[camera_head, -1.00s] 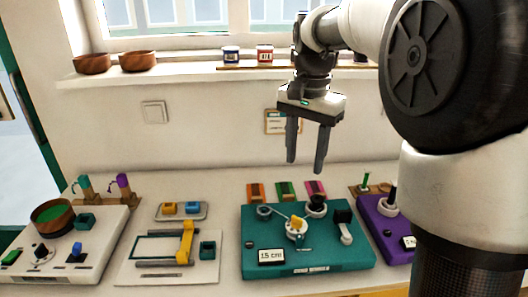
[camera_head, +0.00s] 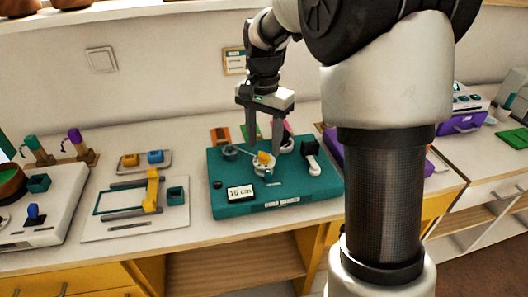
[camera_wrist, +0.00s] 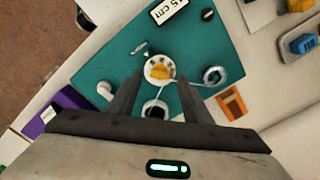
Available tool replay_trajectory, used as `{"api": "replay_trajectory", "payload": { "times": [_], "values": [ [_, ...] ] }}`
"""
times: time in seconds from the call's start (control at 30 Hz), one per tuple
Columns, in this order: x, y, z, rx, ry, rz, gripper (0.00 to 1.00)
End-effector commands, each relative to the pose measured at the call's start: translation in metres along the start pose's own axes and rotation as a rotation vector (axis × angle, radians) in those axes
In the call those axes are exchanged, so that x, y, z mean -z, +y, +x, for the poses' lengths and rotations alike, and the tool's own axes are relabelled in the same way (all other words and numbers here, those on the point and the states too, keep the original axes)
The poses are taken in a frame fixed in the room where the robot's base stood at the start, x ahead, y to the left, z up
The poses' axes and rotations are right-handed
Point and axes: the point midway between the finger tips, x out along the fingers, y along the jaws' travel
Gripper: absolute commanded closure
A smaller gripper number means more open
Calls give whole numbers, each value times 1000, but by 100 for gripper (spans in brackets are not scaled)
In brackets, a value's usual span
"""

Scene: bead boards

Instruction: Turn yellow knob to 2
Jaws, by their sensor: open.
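The yellow knob (camera_head: 263,157) sits on a round white dial (camera_head: 264,169) on the teal board (camera_head: 230,200). In the wrist view the yellow knob (camera_wrist: 160,71) lies just beyond my fingertips, a little below the middle of the dial (camera_wrist: 150,63). The dial's marks are too small to read. My gripper (camera_head: 264,150) points down over the board, open and empty, with its fingers around the back of the knob area. In the wrist view my gripper (camera_wrist: 159,78) shows its two fingers apart. A black knob (camera_wrist: 155,108) shows between the fingers.
A label (camera_head: 240,192) stands on the board's front left. A grey ring with a rod (camera_wrist: 214,76) is beside the dial. A white board with a yellow slider (camera_head: 152,190) lies left.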

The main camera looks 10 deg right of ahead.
Motion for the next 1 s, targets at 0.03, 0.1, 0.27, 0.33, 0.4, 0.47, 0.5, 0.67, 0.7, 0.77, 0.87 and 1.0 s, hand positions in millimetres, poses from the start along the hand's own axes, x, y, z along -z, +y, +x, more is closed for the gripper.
{"api": "replay_trajectory", "payload": {
  "times": [0.03, 0.1, 0.27, 0.33, 0.4, 0.47, 0.5, 0.67, 0.7, 0.77, 0.87, 1.0],
  "values": [
    [0, 0, 9, -1, -1, 0, 55],
    [0, 0, 16, -1, 0, 0, 55],
    [0, 0, 23, 0, 0, 0, 55],
    [0, 0, 23, 0, 1, 0, 55],
    [0, 0, 23, 0, 1, 0, 55],
    [0, 0, 23, 0, 1, 0, 55],
    [0, 0, 23, 0, 1, 0, 55],
    [0, 0, 23, 0, 1, 0, 78],
    [0, 0, 23, 0, 1, 0, 85],
    [0, 0, 23, 0, 1, 0, 95],
    [0, 0, 22, 0, 1, -1, 96],
    [0, 0, 22, 0, 0, -17, 96]
  ]
}}
